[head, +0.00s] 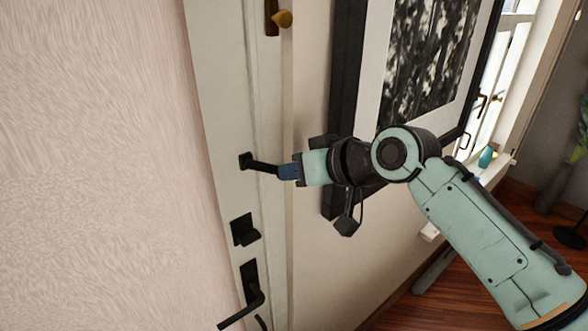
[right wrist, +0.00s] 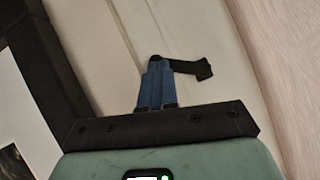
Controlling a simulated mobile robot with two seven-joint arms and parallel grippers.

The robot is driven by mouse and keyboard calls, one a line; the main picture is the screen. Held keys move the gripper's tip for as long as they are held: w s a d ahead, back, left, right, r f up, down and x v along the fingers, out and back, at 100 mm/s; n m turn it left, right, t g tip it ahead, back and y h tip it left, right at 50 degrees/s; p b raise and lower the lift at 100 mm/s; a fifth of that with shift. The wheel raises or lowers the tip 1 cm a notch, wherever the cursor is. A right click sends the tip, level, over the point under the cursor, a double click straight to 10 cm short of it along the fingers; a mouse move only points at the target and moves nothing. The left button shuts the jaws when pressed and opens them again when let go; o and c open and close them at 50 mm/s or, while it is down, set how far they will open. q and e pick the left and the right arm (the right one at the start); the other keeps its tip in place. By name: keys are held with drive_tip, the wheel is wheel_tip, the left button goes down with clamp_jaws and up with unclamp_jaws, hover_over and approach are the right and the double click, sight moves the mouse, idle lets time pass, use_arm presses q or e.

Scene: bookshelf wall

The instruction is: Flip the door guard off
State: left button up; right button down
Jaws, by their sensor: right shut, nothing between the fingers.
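The door guard (head: 262,166) is a short black bar on the pale door, reaching from a small black mount toward the door's right edge. My right gripper (head: 283,172) comes in from the right with its blue fingers shut and empty. Its tips are at the free end of the bar, touching it or very close; I cannot tell which. In the right wrist view, the shut fingers (right wrist: 156,72) cover the bar's near end, and the guard (right wrist: 190,68) runs right to its mount. My left gripper is not in view.
Below the guard on the door (head: 222,70) are a black latch knob (head: 244,232) and a black lever handle (head: 255,300). A brass knob (head: 283,18) is above. A black-framed picture (head: 345,90) hangs on the wall close behind my right wrist.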

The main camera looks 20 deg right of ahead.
drive_tip(key=shift+s+a+f+m+y+b, duration=0.1)
drive_tip(key=shift+a+f+m+y+b, duration=0.1)
drive_tip(key=shift+f+m+y+b, duration=0.45)
drive_tip(key=shift+a+f+m+y+b, duration=0.2)
drive_tip(key=shift+f+m+y+b, duration=0.35)
drive_tip(key=shift+m+y+b, duration=0.15)
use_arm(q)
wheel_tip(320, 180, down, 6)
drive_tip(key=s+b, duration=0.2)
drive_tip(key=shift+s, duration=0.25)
use_arm(e)
drive_tip(key=shift+s+a+f+m+y, duration=0.1)
drive_tip(key=shift+a+f+m+y, duration=0.2)
drive_tip(key=shift+m+y, duration=0.3)
drive_tip(key=shift+s+a+f+m+y, duration=0.1)
drive_tip(key=shift+a+f+m+y, duration=0.15)
drive_tip(key=shift+m+y, duration=0.25)
drive_tip(key=shift+r, duration=0.1)
